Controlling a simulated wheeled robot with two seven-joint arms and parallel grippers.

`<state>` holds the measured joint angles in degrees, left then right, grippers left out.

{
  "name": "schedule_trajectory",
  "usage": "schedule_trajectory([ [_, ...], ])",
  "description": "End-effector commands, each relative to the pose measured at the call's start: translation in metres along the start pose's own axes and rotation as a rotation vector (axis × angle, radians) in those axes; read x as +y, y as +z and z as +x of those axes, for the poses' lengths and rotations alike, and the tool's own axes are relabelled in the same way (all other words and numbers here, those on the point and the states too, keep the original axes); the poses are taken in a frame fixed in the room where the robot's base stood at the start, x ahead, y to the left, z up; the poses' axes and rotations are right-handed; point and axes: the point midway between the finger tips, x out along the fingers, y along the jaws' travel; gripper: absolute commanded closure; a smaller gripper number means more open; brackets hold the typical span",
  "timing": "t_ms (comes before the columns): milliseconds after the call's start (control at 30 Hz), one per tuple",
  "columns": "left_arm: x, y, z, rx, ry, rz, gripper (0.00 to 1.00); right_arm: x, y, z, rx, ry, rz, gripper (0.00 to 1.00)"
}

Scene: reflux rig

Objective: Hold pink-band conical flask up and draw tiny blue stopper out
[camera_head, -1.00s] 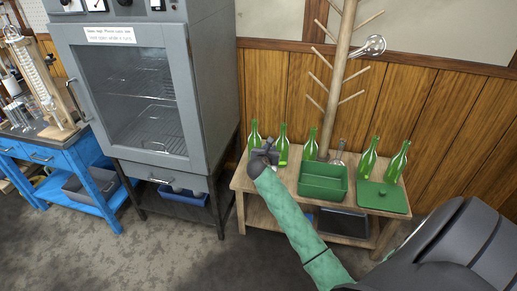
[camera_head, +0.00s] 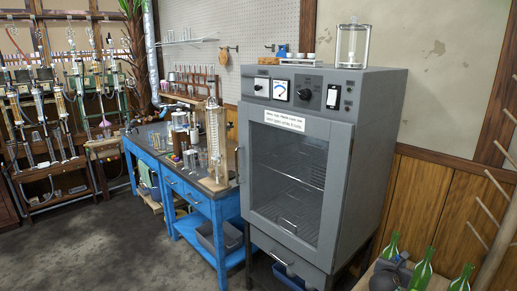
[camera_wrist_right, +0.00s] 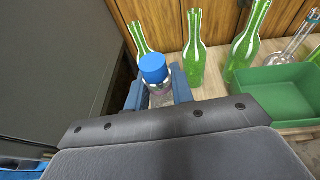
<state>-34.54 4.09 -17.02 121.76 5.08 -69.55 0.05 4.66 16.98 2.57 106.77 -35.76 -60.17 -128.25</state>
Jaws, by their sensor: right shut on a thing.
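In the right wrist view, a blue stopper (camera_wrist_right: 153,68) sits in the top of a clear glass neck (camera_wrist_right: 161,97). My right gripper (camera_wrist_right: 158,92) is shut on this glass piece just below the stopper, one finger on each side. The flask's lower body and any pink band are hidden behind my gripper. In the head view, my right gripper (camera_head: 391,270) is at the bottom right, beside the green bottles, and what it holds is too small to make out. My left gripper is in neither view.
Green bottles (camera_head: 422,269) stand close by on the wooden table. A green tray (camera_wrist_right: 276,95) is to their right in the wrist view. The grey oven (camera_head: 330,160) stands left of the table, with a blue bench (camera_head: 205,205) of glassware beyond.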

Motion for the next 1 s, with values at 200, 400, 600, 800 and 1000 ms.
schedule_trajectory([
  [200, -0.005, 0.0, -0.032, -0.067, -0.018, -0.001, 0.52, 0.045, 0.026, -0.047, -0.005, 0.113, -0.035, 1.0],
  [400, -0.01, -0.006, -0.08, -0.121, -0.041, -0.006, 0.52, 0.092, 0.046, -0.117, -0.005, 0.27, -0.084, 1.0],
  [600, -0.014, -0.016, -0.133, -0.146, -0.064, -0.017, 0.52, 0.129, 0.049, -0.198, -0.003, 0.444, -0.141, 1.0],
  [800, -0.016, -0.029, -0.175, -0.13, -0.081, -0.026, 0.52, 0.144, 0.04, -0.264, -0.001, 0.581, -0.182, 1.0],
  [1000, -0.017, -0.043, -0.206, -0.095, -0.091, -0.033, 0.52, 0.145, 0.025, -0.31, 0.001, 0.676, -0.212, 1.0],
])
